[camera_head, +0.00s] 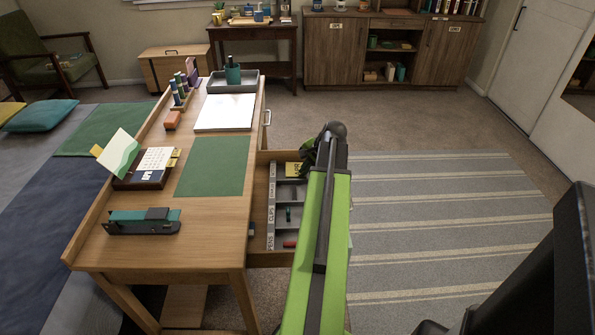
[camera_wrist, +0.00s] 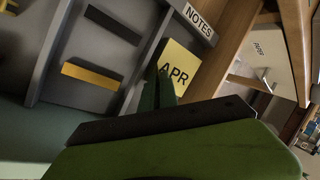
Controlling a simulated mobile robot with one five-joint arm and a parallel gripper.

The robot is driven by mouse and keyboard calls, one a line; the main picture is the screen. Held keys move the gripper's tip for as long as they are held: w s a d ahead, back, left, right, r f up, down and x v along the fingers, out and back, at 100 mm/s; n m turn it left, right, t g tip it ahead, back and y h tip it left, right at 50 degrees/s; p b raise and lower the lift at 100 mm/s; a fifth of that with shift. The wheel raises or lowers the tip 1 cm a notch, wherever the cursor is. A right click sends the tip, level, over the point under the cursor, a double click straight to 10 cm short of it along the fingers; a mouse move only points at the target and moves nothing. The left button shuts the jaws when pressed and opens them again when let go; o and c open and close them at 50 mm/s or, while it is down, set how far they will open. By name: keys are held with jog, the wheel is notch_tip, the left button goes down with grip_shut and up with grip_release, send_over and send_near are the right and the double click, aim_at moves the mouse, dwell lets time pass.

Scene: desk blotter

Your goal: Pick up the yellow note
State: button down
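The yellow note (camera_wrist: 178,68), marked APR, lies in the drawer compartment labelled NOTES (camera_wrist: 193,18). In the head view its yellow top (camera_head: 292,169) shows at the far end of the open desk drawer (camera_head: 259,205). My gripper (camera_head: 312,158) hangs over that far end, just right of the note. In the wrist view the dark fingertips (camera_wrist: 160,88) cover the note's lower left part. I cannot tell whether they touch it, or how far apart the fingers are. Nothing is visibly held.
Grey dividers (camera_wrist: 52,50) separate the drawer compartments, with a yellow bar (camera_wrist: 90,76) and a dark bar (camera_wrist: 113,25) nearby. On the desk stand a stapler (camera_head: 142,221), a card holder (camera_head: 150,176) and a green mat (camera_head: 213,167). Striped rug lies right of the drawer.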

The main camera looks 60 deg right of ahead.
dwell(0.5)
jog(key=r+p, duration=0.5)
jog(key=shift+s+r, duration=0.15)
jog(key=shift+s, duration=0.1)
jog(key=s+r+p, duration=0.1)
jog(key=s+p, duration=0.1)
jog(key=s, duration=0.1)
jog(key=s+d+r+p, duration=0.1)
jog(key=s+r+p, duration=0.1)
jog(key=s, duration=0.1)
jog(key=s+r+p, duration=0.1)
jog(key=s+r, duration=0.1)
jog(key=s, duration=0.2)
jog(key=shift+s+d+r+p, duration=0.1)
jog(key=shift+d+r+p, duration=0.15)
jog(key=shift+d+p, duration=0.15)
jog(key=shift+s+r, duration=0.1)
jog(key=shift+s, duration=0.35)
